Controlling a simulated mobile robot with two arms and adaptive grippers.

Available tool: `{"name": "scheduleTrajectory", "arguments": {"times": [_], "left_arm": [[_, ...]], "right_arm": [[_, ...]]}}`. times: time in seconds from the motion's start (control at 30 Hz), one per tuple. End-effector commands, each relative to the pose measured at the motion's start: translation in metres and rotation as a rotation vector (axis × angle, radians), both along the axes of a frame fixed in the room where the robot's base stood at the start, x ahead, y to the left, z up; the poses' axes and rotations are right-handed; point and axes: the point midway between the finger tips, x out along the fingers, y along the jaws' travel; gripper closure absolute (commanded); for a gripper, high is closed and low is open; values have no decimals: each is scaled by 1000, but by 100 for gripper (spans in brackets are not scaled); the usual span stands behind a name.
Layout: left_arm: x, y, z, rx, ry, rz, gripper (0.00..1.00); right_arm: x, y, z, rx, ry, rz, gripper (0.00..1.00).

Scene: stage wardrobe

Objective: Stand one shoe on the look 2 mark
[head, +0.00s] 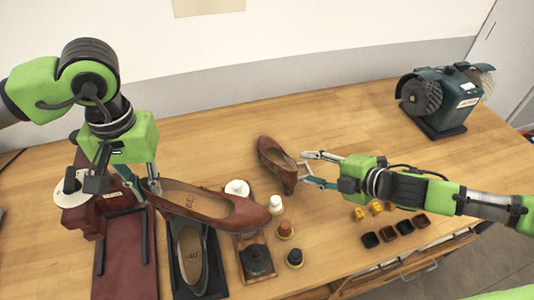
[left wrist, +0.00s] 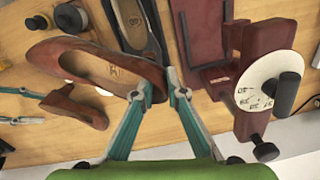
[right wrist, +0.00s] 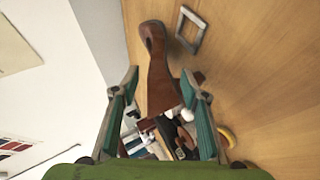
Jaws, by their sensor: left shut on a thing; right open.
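My left gripper (head: 146,184) is shut on the heel end of a brown shoe (head: 230,210), which has its toe to the right and its opening up. The left wrist view shows this shoe (left wrist: 95,62) beside the fingers, above the trays. A second brown shoe (head: 272,158) is on the wooden table further back; it also shows in the right wrist view (right wrist: 155,60). My right gripper (head: 305,170) is open close to this second shoe's near end. A grey square outline (right wrist: 187,28) is beside that shoe. I cannot read any look 2 label.
A dark tray with an insole marked 40 (head: 190,258) lies below the held shoe. A red gauge with a white dial (head: 72,193) stands left. Small jars (head: 286,230) are in the middle front, small pots (head: 388,233) right of them. A grinder (head: 440,98) stands back right.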

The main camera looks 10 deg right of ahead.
Motion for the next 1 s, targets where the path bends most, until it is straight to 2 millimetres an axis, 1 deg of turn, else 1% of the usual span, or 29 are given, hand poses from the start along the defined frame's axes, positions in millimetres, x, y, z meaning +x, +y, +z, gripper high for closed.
{"name": "scheduleTrajectory", "arguments": {"times": [0.1,0.3,0.53,0.7,0.83,1.0], "left_arm": [[0,0,4,-1,-1,-1,100],[0,0,7,-1,-1,-1,100],[0,0,11,-1,-1,0,100],[0,0,20,-1,-1,0,100],[0,0,20,-1,-1,0,100],[0,0,20,-1,-1,0,100]], "right_arm": [[14,13,-9,1,0,2,59],[32,28,-23,1,0,1,59],[42,38,-29,0,0,2,59],[58,54,-38,2,1,2,59],[68,61,-47,2,1,1,59],[71,63,-50,0,0,0,59]]}}
